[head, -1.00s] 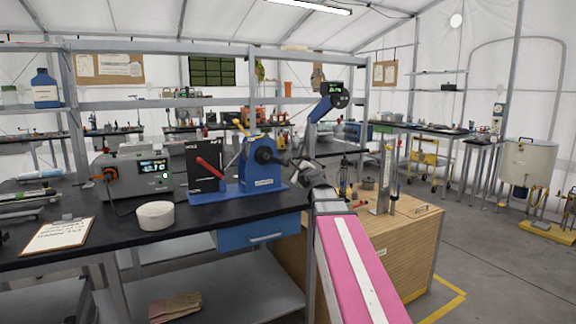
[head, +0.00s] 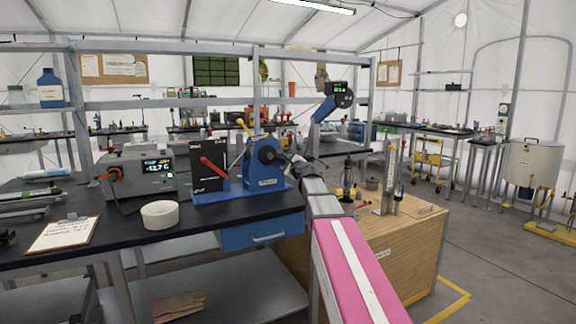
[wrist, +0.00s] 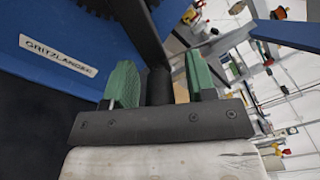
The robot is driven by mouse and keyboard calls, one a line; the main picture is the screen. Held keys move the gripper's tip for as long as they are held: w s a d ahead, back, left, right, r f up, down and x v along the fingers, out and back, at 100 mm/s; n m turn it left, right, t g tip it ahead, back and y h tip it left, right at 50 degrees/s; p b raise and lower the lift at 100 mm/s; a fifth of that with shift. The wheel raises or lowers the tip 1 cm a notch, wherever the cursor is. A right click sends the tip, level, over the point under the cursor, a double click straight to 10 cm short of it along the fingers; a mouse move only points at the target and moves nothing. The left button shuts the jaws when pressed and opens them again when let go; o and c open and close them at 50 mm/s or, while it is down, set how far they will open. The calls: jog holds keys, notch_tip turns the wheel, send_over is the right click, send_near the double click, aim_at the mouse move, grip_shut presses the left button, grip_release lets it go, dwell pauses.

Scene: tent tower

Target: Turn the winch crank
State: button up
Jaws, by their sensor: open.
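The blue winch (head: 267,184) stands on the black bench, with a round black part (head: 266,155) on its face. In the wrist view its blue body (wrist: 50,45) and label fill the left side. A dark crank arm (wrist: 142,35) slants down there to a dark upright grip (wrist: 158,86). My gripper (wrist: 160,82) is open, with one green pad on each side of this grip. The pads look apart from it, with a wider gap at right. In the head view my gripper (head: 294,166) is small beside the winch's right side, and the crank is hard to make out.
A black box (head: 209,172) with a red lever stands left of the winch. A yellow-knobbed lever (head: 240,122) rises behind it. A grey meter (head: 135,178), white roll (head: 159,214) and clipboard (head: 63,235) lie further left. A wooden cabinet (head: 405,250) stands at right.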

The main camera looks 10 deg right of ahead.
grip_shut()
jog(key=shift+s+a+f+m, duration=0.15)
jog(key=shift+a+f+m, duration=0.2)
jog(key=shift+f+m, duration=0.45)
jog(key=shift+s+a+f+m, duration=0.1)
jog(key=shift+a+f+m, duration=0.2)
jog(key=shift+m, duration=0.5)
jog(key=shift+s+a+f+m, duration=0.1)
jog(key=shift+a+f+m, duration=0.2)
jog(key=shift+m, duration=0.5)
grip_release()
jog(key=shift+s, duration=0.1)
jog(key=v, duration=1)
jog(key=shift+s, duration=0.25)
